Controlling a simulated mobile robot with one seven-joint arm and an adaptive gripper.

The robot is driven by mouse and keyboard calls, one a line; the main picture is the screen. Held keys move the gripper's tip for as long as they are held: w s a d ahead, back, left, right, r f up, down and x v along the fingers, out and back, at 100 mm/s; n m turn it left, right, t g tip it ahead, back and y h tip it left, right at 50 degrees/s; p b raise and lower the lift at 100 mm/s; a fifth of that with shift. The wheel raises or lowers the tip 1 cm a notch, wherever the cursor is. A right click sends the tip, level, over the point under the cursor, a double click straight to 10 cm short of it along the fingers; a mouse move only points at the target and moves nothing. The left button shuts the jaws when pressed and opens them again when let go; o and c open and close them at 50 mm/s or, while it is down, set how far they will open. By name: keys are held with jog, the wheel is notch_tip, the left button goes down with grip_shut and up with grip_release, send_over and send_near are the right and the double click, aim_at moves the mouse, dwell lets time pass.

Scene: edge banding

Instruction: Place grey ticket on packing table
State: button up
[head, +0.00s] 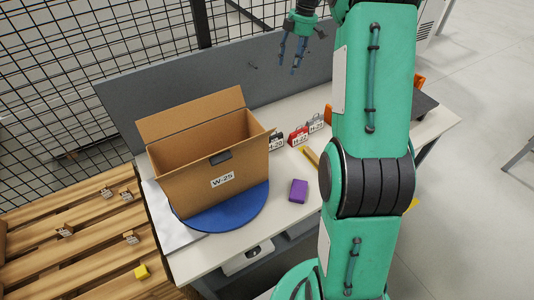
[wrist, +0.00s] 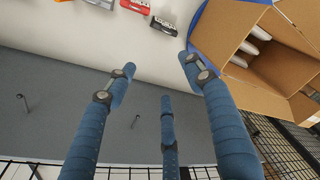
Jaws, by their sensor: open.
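The gripper is apart from the grey ticket.
A red ticket (head: 298,136) and a black ticket (head: 276,141) stand beside the grey one. An open cardboard box (head: 205,170) sits on a blue disc (head: 250,214). A purple block (head: 299,190) lies in front. The back panel (head: 140,95) borders the table. My arm hides its right part.

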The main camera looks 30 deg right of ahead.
jog(key=s+a+r+m+t+h, duration=0.1)
jog(key=s+a+r+m, duration=0.1)
jog(key=s+a+r, duration=0.5)
jog(key=s+a+r+m, duration=0.2)
jog(key=s+a, duration=0.3)
jog(key=a, duration=0.3)
jog(key=s+a+r+m+t+h, duration=0.1)
jog(key=s+a+r+m, duration=0.1)
jog(key=s+a+r, duration=0.5)
jog(key=s+a+f+m+t, duration=0.1)
jog(key=s+a+f+m, duration=0.1)
jog(key=s+a, duration=0.2)
jog(key=s+a+f+m+t, duration=0.1)
jog(key=s+a, duration=0.3)
jog(key=s, duration=0.6)
jog(key=s+a+f+m+t, duration=0.1)
jog(key=s+a+f+m, duration=0.3)
jog(key=s, duration=0.4)
jog(key=shift+a, duration=0.4)
jog(key=shift+f, duration=0.15)
notch_tip(320, 180, down, 7)
jog(key=b, duration=0.6)
jog(key=shift+r+b, duration=0.2)
jog(key=shift+b, duration=0.2)
